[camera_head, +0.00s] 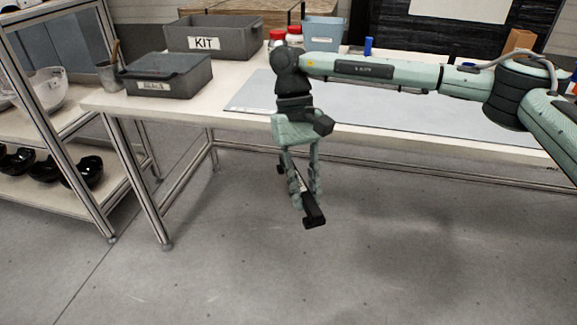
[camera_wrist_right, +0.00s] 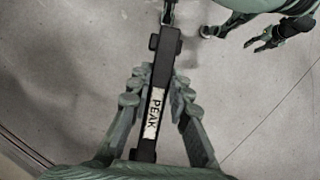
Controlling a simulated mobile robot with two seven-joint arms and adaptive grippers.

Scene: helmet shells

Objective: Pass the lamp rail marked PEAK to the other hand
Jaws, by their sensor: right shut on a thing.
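The lamp rail is a dark bar (camera_head: 313,217) with a pale label reading PEAK, legible in the right wrist view (camera_wrist_right: 160,75). My right gripper (camera_head: 304,188) is shut on the rail, with a finger on each side of it. It holds the rail in the air in front of the table, over the floor. In the right wrist view the rail runs lengthwise between the fingers (camera_wrist_right: 158,90). My left gripper is not in the head view. Green and dark parts of my own body show at the top right of the wrist view, and I cannot make out a left jaw state there.
The table (camera_head: 205,115) stands behind the gripper with a grey mat (camera_head: 250,95). On it are a KIT bin (camera_head: 235,40), a smaller labelled grey box (camera_head: 168,75) and a blue bin (camera_head: 323,30). A shelf rack (camera_head: 75,130) with dark helmet shells stands left. The floor in front is clear.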

